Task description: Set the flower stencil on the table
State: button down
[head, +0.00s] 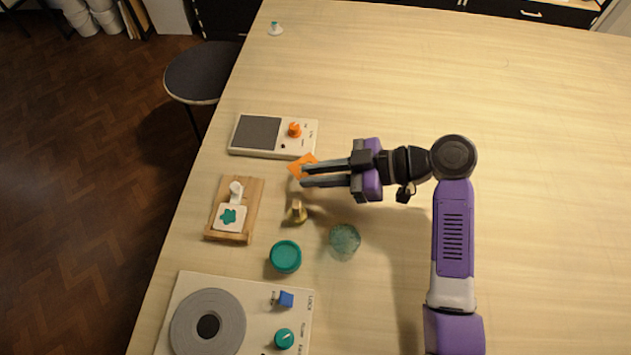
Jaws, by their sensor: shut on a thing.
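An orange flat piece (302,165) shows at my fingertips, partly covered by the upper finger. I take it for the flower stencil; no flower cut-out can be made out in it. My gripper (302,176) points left over the table (540,130) and is shut on this piece. Its height above the table is hard to tell. A white tile (230,226) with a teal flower on it lies on a wooden board (247,195) to the lower left of my gripper. A white upright part stands at the tile's back.
A device with an orange knob (294,130) lies just beyond my fingertips. Near them stand a brass object (297,212), a teal round container (285,256) and a translucent jar (344,238). A turntable unit (208,325) is at the front left.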

aim_at(315, 194)
jog(key=shift+f, duration=2.15)
jog(key=shift+f, duration=0.2)
jog(key=c, duration=1.4)
grip_release()
jog(key=shift+r, duration=0.1)
jog(key=shift+r, duration=0.15)
jog(key=b+v, duration=0.2)
jog(key=v, duration=1)
jog(key=shift+b, duration=0.35)
jog(key=shift+s+d, duration=0.1)
jog(key=shift+s, duration=0.05)
